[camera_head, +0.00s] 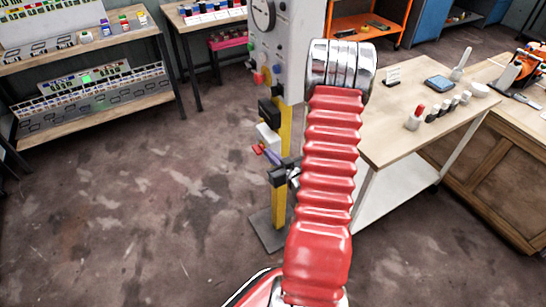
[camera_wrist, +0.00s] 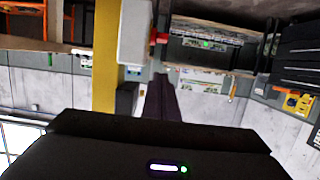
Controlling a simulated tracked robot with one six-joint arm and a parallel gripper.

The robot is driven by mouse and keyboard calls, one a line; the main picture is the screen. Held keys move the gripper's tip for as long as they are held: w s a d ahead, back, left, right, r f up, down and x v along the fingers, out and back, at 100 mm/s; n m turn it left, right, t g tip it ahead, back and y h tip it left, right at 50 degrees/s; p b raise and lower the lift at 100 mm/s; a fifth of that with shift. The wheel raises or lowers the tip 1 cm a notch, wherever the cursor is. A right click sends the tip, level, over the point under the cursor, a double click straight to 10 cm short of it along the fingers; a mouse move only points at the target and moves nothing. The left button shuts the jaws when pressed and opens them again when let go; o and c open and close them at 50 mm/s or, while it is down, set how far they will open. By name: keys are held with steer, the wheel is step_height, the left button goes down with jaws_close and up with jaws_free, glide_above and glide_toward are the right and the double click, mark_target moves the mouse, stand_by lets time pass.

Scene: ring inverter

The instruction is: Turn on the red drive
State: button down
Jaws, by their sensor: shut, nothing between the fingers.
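A white box (camera_head: 267,137) is fixed to a yellow post (camera_head: 284,130), with a small red part (camera_head: 256,149) at its lower left. The wrist view shows the white box (camera_wrist: 133,30) and the red part (camera_wrist: 160,38) beyond my fingertips. I cannot tell whether this red part belongs to the red drive. My gripper (camera_head: 265,153) is shut and empty beside the box, its purplish fingers pointing toward the red part. In the wrist view my gripper (camera_wrist: 159,82) shows apart from the red part in the picture; whether they touch is unclear. My red arm hides part of the post.
A grey panel (camera_head: 290,50) with a dial and coloured knobs tops the post. A black box (camera_head: 269,111) sits above the white one. A wooden table (camera_head: 385,140) with small items stands at right. Shelves (camera_head: 100,110) stand at left. The floor (camera_head: 130,210) at left is clear.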

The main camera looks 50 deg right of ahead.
glide_above(262, 153)
steer(key=s+a, duration=0.2)
step_height(262, 153, down, 2)
steer(key=f, duration=0.1)
steer(key=shift+w+d+f, duration=0.1)
steer(key=shift+d+f, duration=0.05)
steer(key=shift+f, duration=1.2)
